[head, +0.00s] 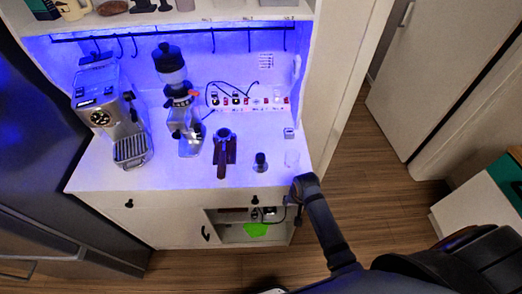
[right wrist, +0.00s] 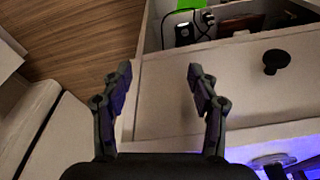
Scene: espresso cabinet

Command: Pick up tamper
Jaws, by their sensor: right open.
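The tamper (head: 260,164) is a small dark upright piece near the front edge of the white counter (head: 190,185), right of the middle. My right gripper (head: 296,212) is in front of the cabinet's front right corner, to the right of the tamper and apart from it. In the right wrist view my right gripper (right wrist: 160,78) has its two fingers wide apart with nothing between them. Below them in that picture is the cabinet front. A round shiny edge (right wrist: 273,160) shows at the lower right; I cannot tell what it belongs to. My left gripper is out of view.
A portafilter (head: 225,150) lies left of the tamper, and a clear glass (head: 292,158) stands to its right. A grinder (head: 180,105) and an espresso machine (head: 112,120) stand further left. A drawer knob (right wrist: 276,61) juts out, and a lower compartment (head: 250,232) is open.

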